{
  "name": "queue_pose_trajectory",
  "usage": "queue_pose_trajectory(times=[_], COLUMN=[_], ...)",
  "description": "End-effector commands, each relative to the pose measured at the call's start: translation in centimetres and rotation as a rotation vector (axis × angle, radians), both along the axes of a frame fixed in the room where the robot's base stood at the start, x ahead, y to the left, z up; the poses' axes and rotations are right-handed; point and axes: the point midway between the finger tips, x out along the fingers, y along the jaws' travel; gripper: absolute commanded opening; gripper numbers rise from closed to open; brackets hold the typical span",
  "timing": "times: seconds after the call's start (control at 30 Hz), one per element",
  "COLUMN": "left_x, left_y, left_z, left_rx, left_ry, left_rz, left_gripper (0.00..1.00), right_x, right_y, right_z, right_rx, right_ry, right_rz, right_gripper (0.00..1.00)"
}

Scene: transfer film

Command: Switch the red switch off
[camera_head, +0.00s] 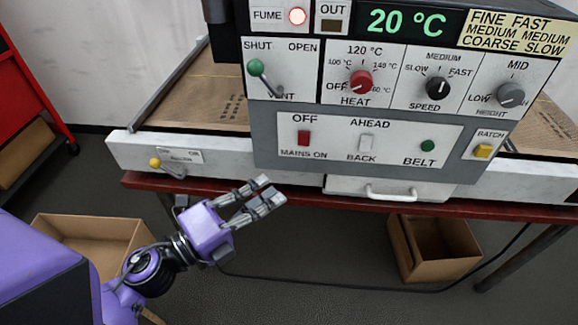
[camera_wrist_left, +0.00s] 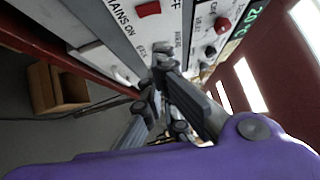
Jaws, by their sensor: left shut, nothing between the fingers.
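The red switch (camera_head: 303,138) is a small red rocker on the lower white panel of the machine, between the labels OFF above and MAINS ON below. It also shows in the left wrist view (camera_wrist_left: 149,9) near the top edge. My left gripper (camera_head: 268,192) is shut and empty, below and left of the switch, in front of the machine's lower edge and apart from it. In the left wrist view its fingers (camera_wrist_left: 163,68) point toward the panel. Which way the rocker is pressed is too small to tell. My right gripper is not in view.
A red HEAT knob (camera_head: 360,82) is above. A yellow-tipped lever (camera_head: 155,163) and a drawer handle (camera_head: 391,193) stick out. Cardboard boxes (camera_head: 408,250) stand below.

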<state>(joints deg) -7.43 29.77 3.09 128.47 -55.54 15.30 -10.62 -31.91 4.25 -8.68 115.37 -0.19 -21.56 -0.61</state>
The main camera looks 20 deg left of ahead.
Motion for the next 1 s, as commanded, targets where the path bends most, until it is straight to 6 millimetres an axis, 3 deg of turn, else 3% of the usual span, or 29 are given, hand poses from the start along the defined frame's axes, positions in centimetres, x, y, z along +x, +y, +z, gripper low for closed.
queue_pose_trajectory(times=[0.5,0.73,1.0], left_x=[8.7,11.5,12.1], left_y=[-4.8,-3.7,-3.5], left_z=[1.6,1.4,1.4], left_rx=[0.000,0.000,-0.001], left_ry=[-0.009,-0.002,-0.001], left_rz=[-0.001,0.001,0.001], left_gripper=[0.00,0.00,0.00], right_x=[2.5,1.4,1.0], right_y=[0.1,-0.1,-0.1], right_z=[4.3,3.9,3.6], right_rx=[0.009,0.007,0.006], right_ry=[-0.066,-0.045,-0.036], right_rz=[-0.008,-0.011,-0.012], right_gripper=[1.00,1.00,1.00])
